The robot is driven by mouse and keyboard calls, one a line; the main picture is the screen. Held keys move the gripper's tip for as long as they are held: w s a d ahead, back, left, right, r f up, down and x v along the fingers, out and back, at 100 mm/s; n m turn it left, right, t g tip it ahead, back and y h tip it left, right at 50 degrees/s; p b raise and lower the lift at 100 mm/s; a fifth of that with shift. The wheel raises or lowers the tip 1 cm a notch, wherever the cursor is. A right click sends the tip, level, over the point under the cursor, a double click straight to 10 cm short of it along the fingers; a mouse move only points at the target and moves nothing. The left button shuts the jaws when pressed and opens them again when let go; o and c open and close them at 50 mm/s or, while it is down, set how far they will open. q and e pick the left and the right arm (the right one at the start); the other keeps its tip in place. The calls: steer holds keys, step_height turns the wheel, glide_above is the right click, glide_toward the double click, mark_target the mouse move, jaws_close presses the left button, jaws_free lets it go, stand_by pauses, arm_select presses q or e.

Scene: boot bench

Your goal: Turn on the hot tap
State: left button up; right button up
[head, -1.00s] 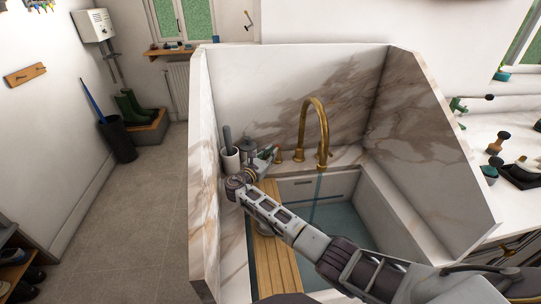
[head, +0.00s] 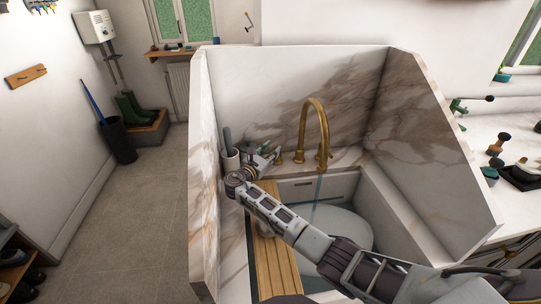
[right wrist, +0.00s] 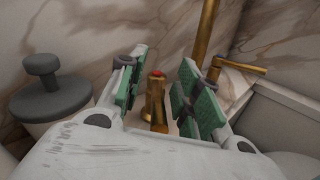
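In the head view the right gripper (head: 268,156) is beside the handle. A second handle with a brass lever (right wrist: 238,65) stands to the right. My left gripper is not in view.
A grey-lidded pot (right wrist: 50,98) stands close left of the gripper. A white cup with a brush (head: 230,158) is by the left marble wall (head: 203,190). A wooden slatted board (head: 268,262) crosses the sink. A thin bluish stream hangs below the spout.

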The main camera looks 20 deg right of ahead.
step_height(320, 180, up, 8)
steer(key=shift+r, duration=0.1)
stand_by(0.4)
stand_by(0.5)
